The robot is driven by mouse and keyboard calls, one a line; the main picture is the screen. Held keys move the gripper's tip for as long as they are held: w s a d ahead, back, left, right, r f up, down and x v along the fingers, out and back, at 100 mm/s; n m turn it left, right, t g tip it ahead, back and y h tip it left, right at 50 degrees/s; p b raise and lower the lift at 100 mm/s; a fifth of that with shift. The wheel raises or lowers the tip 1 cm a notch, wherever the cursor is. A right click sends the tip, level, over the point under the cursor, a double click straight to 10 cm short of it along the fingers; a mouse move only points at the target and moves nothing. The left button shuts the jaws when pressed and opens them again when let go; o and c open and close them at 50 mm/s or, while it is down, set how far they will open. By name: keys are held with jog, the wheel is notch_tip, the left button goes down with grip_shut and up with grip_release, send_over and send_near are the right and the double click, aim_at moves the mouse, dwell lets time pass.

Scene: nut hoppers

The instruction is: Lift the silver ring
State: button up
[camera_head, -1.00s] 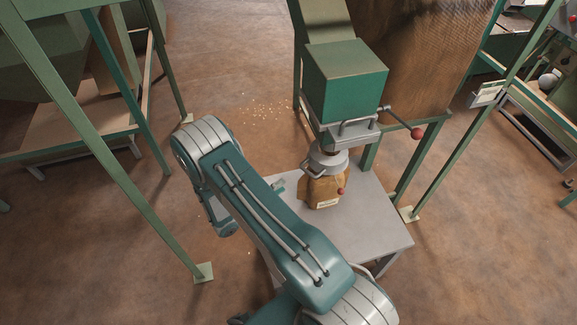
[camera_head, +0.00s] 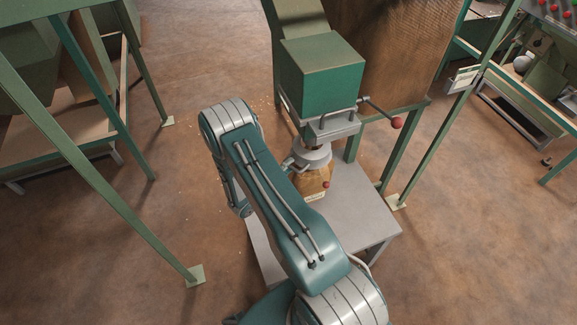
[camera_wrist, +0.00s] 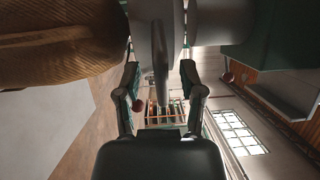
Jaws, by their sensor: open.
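The silver ring (camera_head: 311,157) sits around the spout under the green hopper box (camera_head: 322,75), above a brown bag (camera_head: 311,187). A small grey handle sticks out from its left side, next to my arm. In the wrist view the ring (camera_wrist: 152,14) is at the top middle, and a grey handle-like piece reaches down from it between my fingers. My gripper (camera_wrist: 163,82) is open, one finger on each side of that piece, with no clear contact. The bag (camera_wrist: 60,45) fills the upper left there.
A grey table (camera_head: 358,210) stands beneath the bag. A lever with a red knob (camera_head: 397,123) sticks out right of the hopper box. Green frame legs (camera_head: 115,195) stand at left and right.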

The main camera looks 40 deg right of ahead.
grip_shut()
notch_tip(320, 180, up, 8)
jog(key=shift+d, duration=0.1)
dwell(0.5)
grip_release()
